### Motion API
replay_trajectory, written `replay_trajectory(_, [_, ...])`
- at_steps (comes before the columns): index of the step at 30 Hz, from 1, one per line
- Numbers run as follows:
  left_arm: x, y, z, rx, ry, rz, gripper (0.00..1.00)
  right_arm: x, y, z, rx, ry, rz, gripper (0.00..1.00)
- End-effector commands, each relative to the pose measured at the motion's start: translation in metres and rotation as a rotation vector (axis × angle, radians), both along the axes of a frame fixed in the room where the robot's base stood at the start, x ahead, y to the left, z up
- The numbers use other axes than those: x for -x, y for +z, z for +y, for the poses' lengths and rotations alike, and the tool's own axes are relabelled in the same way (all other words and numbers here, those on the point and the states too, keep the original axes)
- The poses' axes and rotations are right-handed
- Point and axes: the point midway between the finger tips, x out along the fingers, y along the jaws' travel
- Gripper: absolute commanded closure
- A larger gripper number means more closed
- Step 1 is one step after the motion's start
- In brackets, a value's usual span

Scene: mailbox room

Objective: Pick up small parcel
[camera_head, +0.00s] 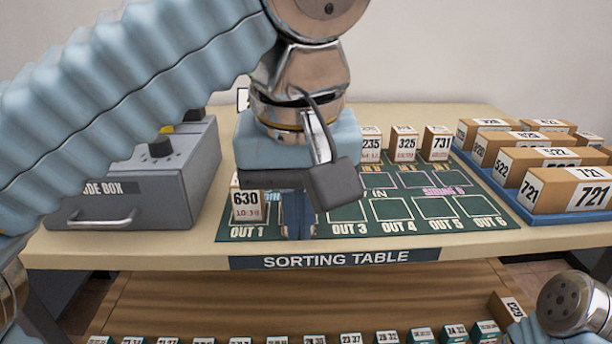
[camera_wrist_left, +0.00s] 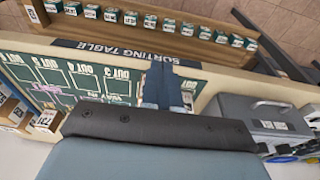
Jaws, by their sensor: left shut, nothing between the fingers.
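My left gripper (camera_head: 298,212) points down over the front of the green sorting mat, around the OUT 2 spot, with its fingers together and empty. Its closed fingers also show in the left wrist view (camera_wrist_left: 163,85). A small parcel marked 630 (camera_head: 246,207) stands upright on OUT 1, just left of the gripper and partly covered by it. Small parcels marked 235 (camera_head: 371,143), 325 (camera_head: 405,143) and 731 (camera_head: 436,143) stand at the mat's back edge. The gripper and arm hide part of the back row. Which parcel the task means is not shown.
A grey code box (camera_head: 140,185) stands left on the sorting table (camera_head: 400,248). A blue tray (camera_head: 528,212) of larger boxes stands right. The shelf below (camera_head: 300,300) holds a row of small labelled boxes. My right arm shows at lower right. Mat spots OUT 3 to OUT 6 are clear.

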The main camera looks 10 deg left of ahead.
Motion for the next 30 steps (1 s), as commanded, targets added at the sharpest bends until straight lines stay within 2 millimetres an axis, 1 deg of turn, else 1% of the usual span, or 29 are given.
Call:
replay_trajectory(5, [-0.028,0.001,0.008,-0.001,0.003,0.001,1.0,0.0,0.005,0.0,0.0,0.001,0.001,1.0])
replay_trajectory(12, [-0.078,0.001,0.022,-0.003,0.004,0.003,1.0,0.0,0.015,0.001,-0.001,0.002,0.0,1.0])
replay_trajectory(15, [-0.096,0.001,0.027,-0.002,0.002,0.003,1.0,0.0,0.018,0.001,-0.002,0.003,0.001,1.0])
replay_trajectory(18, [-0.11,0.0,0.031,-0.002,0.001,0.002,1.0,0.0,0.021,0.001,-0.002,0.004,0.0,1.0])
replay_trajectory(19, [-0.112,-0.002,0.032,-0.002,0.0,0.002,1.0,0.0,0.02,0.001,-0.002,0.004,0.0,1.0])
replay_trajectory(20, [-0.11,-0.008,0.031,-0.002,-0.004,0.002,1.0,0.0,0.016,0.001,-0.002,0.004,0.0,1.0])
replay_trajectory(22, [-0.11,-0.014,0.031,-0.002,-0.003,0.002,1.0,0.0,0.014,0.001,-0.002,0.004,0.0,1.0])
replay_trajectory(30, [-0.11,-0.02,0.03,-0.006,-0.003,0.008,1.0,0.0,0.012,0.001,-0.001,0.002,0.0,1.0])
